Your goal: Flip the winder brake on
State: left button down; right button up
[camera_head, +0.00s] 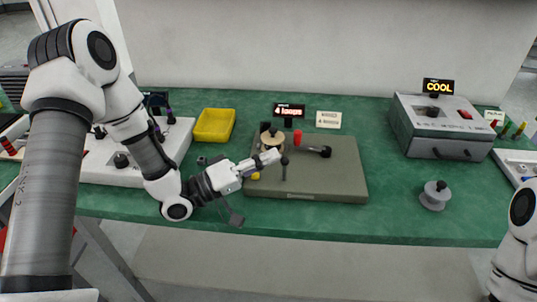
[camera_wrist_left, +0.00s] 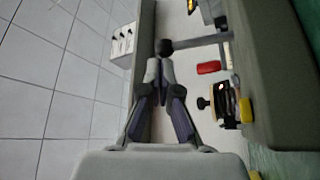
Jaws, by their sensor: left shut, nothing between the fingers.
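The winder is a flat olive-grey box (camera_head: 335,185) on the green bench, with a pale round spool (camera_head: 272,138), a red knob (camera_head: 298,137) and a black-ended crank (camera_head: 318,151) on top. A dark upright lever (camera_head: 284,168) stands near its front edge; I take it for the brake. In the left wrist view a grey lever with a round black knob (camera_wrist_left: 166,46) lies just beyond my fingertips. My left gripper (camera_head: 273,157) is shut and empty, close beside the lever; its fingers also show in the wrist view (camera_wrist_left: 158,72). I cannot tell whether they touch the knob. My right gripper is out of view.
A display (camera_head: 289,110) reading "4 loops" and a white sign (camera_head: 328,120) stand behind the winder. A yellow tray (camera_head: 214,125) is at left. A grey box (camera_head: 440,135) under a "COOL" display and a grey spool (camera_head: 435,196) are at right. The bench between is clear.

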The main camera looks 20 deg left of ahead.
pick_arm(q)
jog(key=shift+s+d+f, duration=0.15)
jog(key=shift+s, duration=0.35)
jog(key=shift+a+f, duration=0.1)
jog(key=shift+a, duration=0.15)
jog(key=v, duration=1)
jog(key=shift+s+a, duration=0.15)
jog(key=shift+s, duration=0.05)
jog(key=shift+s+a+f, duration=0.1)
jog(key=shift+s+a, duration=0.2)
jog(key=shift+s, duration=0.05)
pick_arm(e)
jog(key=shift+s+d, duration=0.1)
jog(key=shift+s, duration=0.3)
